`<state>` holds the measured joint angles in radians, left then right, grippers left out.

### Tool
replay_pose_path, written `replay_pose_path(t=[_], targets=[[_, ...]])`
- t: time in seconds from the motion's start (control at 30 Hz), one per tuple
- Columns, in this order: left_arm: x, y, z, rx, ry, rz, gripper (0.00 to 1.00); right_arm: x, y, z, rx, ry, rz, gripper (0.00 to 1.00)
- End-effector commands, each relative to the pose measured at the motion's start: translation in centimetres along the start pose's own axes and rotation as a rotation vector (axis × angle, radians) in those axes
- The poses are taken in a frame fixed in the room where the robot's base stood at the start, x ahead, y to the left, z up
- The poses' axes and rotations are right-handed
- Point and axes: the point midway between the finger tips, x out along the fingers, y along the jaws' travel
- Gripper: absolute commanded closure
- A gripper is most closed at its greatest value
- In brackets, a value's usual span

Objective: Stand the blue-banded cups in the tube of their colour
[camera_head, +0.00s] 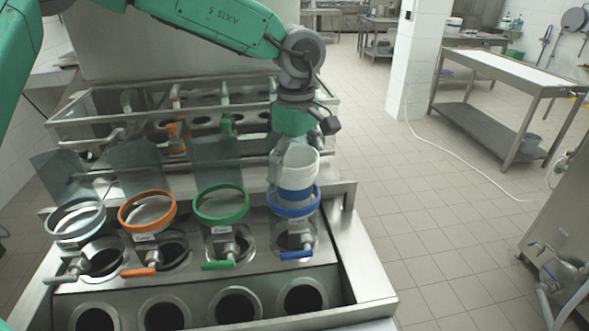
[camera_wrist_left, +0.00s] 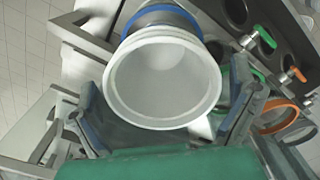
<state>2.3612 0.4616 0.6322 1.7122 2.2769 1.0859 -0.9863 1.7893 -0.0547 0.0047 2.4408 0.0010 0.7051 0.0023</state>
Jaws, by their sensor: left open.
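A white cup with a blue band (camera_head: 298,163) stands roughly upright at the blue-ringed tube (camera_head: 293,213), the rightmost of the row. Its lower end appears to be inside the blue ring; how deep it sits is hidden. In the left wrist view, I look into the cup's empty white mouth (camera_wrist_left: 164,78), with a blue arc beyond its rim. My left gripper (camera_head: 283,155) is behind the cup in the head view. Its fingers (camera_wrist_left: 170,115) are spread on either side of the cup, open. My right gripper is not in view.
Orange (camera_head: 147,211), green (camera_head: 221,204) and pale grey (camera_head: 76,221) ringed tubes stand to the left, with coloured tap handles in front. Round holes line the steel counter's front. A metal rail frame (camera_head: 190,115) stands behind.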

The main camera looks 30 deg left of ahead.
Motion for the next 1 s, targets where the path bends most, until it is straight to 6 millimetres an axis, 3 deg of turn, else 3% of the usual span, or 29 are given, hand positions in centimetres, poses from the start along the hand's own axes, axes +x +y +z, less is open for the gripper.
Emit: replay_pose_path(t=[0.3, 0.5, 1.0], targets=[[-6.9, 0.1, -0.2, -0.001, -0.003, 0.005, 0.00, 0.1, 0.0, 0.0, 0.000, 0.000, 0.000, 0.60], [-9.6, 0.1, -0.2, -0.002, -0.003, 0.002, 0.00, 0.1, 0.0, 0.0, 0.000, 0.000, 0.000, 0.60], [-10.4, 0.0, -0.2, -0.001, -0.002, 0.001, 0.00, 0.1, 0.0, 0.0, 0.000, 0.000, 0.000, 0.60]])
